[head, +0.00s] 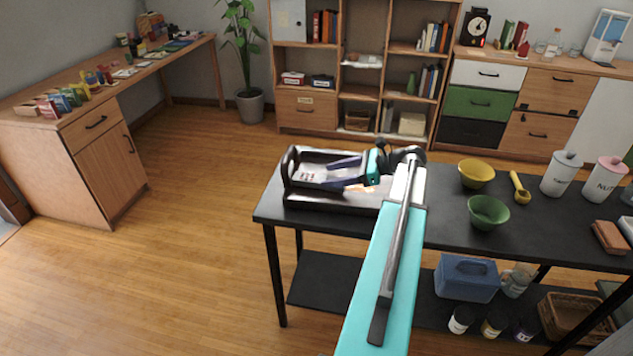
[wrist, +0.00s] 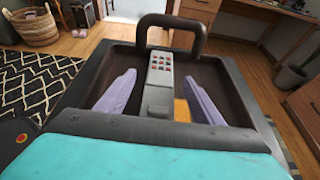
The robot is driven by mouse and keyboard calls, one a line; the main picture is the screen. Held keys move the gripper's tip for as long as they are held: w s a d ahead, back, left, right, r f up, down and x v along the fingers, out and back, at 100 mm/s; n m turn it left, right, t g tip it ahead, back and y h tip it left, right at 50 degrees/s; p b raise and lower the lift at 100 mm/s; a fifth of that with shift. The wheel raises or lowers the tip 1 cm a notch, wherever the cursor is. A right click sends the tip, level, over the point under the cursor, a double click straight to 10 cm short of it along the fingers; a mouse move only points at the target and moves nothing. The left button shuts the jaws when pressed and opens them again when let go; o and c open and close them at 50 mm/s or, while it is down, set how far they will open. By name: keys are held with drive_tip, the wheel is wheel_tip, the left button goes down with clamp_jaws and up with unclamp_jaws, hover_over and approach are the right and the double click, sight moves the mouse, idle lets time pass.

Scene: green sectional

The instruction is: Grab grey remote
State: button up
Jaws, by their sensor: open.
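The grey remote (wrist: 160,72) lies in a dark tray (wrist: 225,85), with several small dark and red buttons on its top. In the wrist view it shows between the two purple fingers of my gripper (wrist: 157,90), which stand apart on either side of it. The fingers do not appear to touch it. In the head view my gripper (head: 343,173) is open over the tray (head: 288,180), at the left end of the black table. The remote is hard to make out there. Its near end is partly hidden in the wrist view.
The tray has a raised handle (wrist: 170,22) at its far end. On the black table (head: 445,235), a yellow bowl (head: 476,173), a green bowl (head: 488,211) and white canisters (head: 560,174) stand to the right. Open wooden floor (head: 200,230) lies left of the table.

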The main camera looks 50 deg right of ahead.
sight(314, 177)
drive_tip(key=shift+x, duration=2.6)
drive_tip(key=c, duration=1.2)
drive_tip(key=shift+r, duration=0.15)
wheel_tip(314, 177, up, 18)
drive_tip(key=shift+p, duration=0.45)
